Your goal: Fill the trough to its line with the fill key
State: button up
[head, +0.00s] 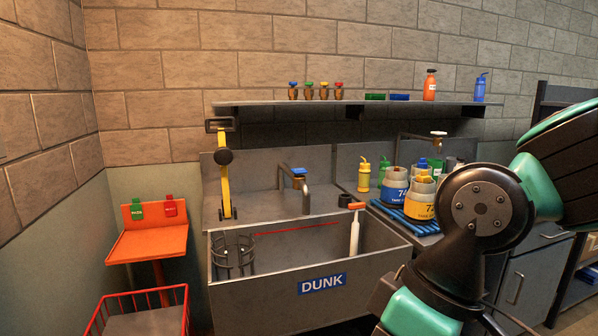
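The grey trough (250,297) stands in the middle and bears a blue DUNK label (322,283). A red line (300,228) runs along its inner back wall. I cannot make out a water surface inside. A bent spout (305,190) with a blue top piece (299,173) stands at the trough's back edge. A white upright stick with an orange cross handle (355,232) stands at the trough's right side. A round wire cage (233,256) is inside at the left. I cannot tell which piece is the fill key. My gripper is out of view; only my arm links show at right.
A yellow lever stand (225,185) rises behind the trough. An orange stand (148,243) with green and red tags and a red wire basket (140,310) are at left. Labelled tubs (420,205) crowd the right counter. The shelf (345,104) holds several coloured-top valves and bottles.

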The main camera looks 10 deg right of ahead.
aim_at(297, 171)
jog(key=z, duration=0.85)
jog(key=i, duration=1.65)
jog(key=u, duration=2.1)
jog(key=i, duration=0.5)
jog(key=z, duration=0.05)
